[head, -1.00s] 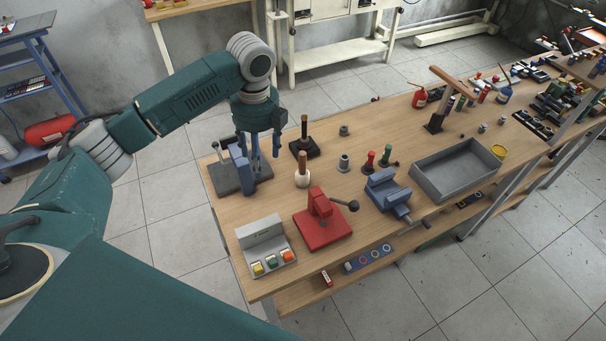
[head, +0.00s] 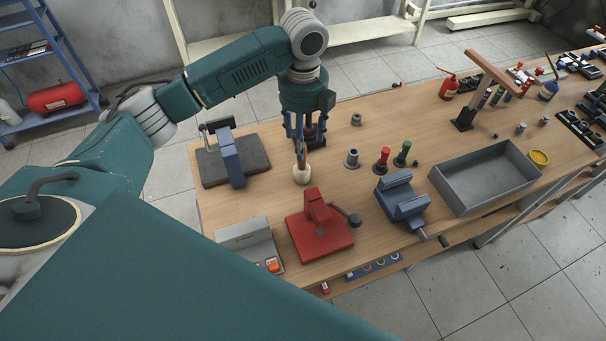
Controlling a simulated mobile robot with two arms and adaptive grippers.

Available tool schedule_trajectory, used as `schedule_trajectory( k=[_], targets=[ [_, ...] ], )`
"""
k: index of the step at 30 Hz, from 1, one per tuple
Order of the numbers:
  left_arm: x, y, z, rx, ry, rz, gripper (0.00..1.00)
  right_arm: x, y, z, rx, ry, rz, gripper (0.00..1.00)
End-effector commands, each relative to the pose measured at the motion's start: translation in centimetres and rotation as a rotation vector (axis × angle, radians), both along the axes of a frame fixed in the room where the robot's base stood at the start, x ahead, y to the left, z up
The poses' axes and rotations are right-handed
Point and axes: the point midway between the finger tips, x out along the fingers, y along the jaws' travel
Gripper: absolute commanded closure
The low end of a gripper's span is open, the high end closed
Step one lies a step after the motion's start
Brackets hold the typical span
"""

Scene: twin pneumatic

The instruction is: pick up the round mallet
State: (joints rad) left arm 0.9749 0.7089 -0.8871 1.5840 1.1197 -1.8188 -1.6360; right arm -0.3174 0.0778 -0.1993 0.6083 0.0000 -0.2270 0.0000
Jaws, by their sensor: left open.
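The round mallet (head: 302,174) stands upright on the wooden workbench, with its pale round head down and its brown handle up. My left gripper (head: 300,140) is above it, pointing down, with its blue fingers open at the upper part of the handle. The fingers partly hide the handle, and I cannot tell whether they touch it. My right gripper is not in view.
A dark block with an upright handle (head: 319,133) stands close behind the left gripper. A blue-grey clamp (head: 231,158) is to the left, a red press (head: 318,228) in front, and grey, red and green small pieces to the right. A grey tray (head: 484,183) lies farther right.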

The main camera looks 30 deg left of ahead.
Motion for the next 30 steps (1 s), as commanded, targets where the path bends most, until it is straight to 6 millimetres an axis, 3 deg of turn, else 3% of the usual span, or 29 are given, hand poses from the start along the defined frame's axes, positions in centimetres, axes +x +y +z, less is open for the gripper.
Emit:
schedule_trajectory(
  k=[2, 4, 11, 14, 22, 30],
  targets=[
    [0.0, 0.0, -1.5, 0.000, 0.000, 0.000, 0.43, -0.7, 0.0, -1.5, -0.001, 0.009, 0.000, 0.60],
    [0.0, 0.0, -1.9, 0.000, 0.000, 0.001, 0.43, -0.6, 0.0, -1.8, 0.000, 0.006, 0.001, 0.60],
    [-0.1, 0.0, -4.6, 0.000, 0.005, 0.001, 0.43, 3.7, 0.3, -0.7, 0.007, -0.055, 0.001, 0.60],
    [0.0, 0.1, -6.0, 0.000, 0.003, 0.002, 0.43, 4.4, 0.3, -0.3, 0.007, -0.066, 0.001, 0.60],
    [-0.1, 0.3, -8.2, 0.001, 0.003, 0.002, 0.43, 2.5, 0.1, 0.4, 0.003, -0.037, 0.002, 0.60],
    [-0.2, 0.5, -12.0, 0.001, 0.002, 0.001, 0.43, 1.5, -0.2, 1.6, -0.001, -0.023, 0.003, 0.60]
  ],
)
